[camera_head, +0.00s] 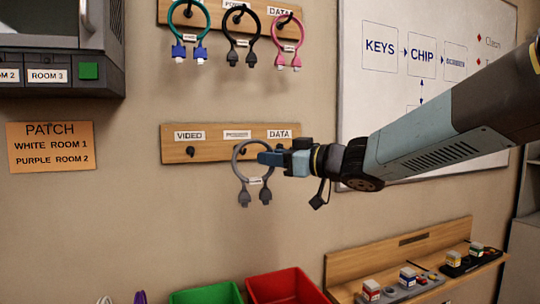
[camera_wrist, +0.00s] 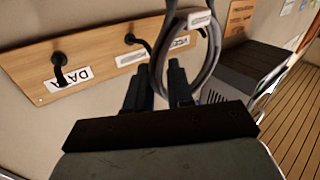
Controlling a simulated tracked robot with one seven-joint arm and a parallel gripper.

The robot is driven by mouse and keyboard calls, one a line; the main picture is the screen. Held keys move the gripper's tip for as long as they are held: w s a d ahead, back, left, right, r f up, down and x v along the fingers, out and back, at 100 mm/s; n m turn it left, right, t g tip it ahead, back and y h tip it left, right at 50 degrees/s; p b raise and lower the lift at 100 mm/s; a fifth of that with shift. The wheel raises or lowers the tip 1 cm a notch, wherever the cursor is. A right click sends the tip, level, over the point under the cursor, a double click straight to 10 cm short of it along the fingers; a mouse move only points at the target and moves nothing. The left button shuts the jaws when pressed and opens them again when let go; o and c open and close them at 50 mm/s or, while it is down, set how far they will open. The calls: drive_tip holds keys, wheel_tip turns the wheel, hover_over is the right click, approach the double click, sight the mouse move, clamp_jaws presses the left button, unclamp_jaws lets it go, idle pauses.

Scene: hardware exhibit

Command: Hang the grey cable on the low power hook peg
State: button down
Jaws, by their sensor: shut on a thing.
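The grey cable (camera_head: 239,173) is a loop with a white tag and two plugs hanging at its bottom. My gripper (camera_head: 268,157) is shut on the loop's upper right side, in front of the low board (camera_head: 216,153). In the wrist view, the cable (camera_wrist: 157,88) passes between the fingers of my gripper (camera_wrist: 157,84). The low board has VIDEO, power and DATA labels. The power peg (camera_wrist: 131,39) shows beside the loop in the wrist view; in the head view the cable overlaps its place. I cannot tell whether the peg passes through the loop.
The VIDEO peg (camera_head: 190,151) and DATA peg (camera_wrist: 60,70) look empty. A green bin (camera_head: 207,294) and red bin (camera_head: 286,285) stand below. A whiteboard (camera_head: 385,85) is behind my arm.

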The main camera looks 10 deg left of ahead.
drive_tip(key=shift+w, duration=0.5)
drive_tip(key=w+a+f, duration=0.2)
drive_tip(key=w+a, duration=0.3)
drive_tip(key=w, duration=0.3)
drive_tip(key=shift+w+a+f, duration=0.15)
drive_tip(key=shift+a+f, duration=0.1)
idle(1.1)
drive_tip(key=shift+f, duration=0.1)
idle(0.6)
drive_tip(key=c, duration=0.9)
unclamp_jaws()
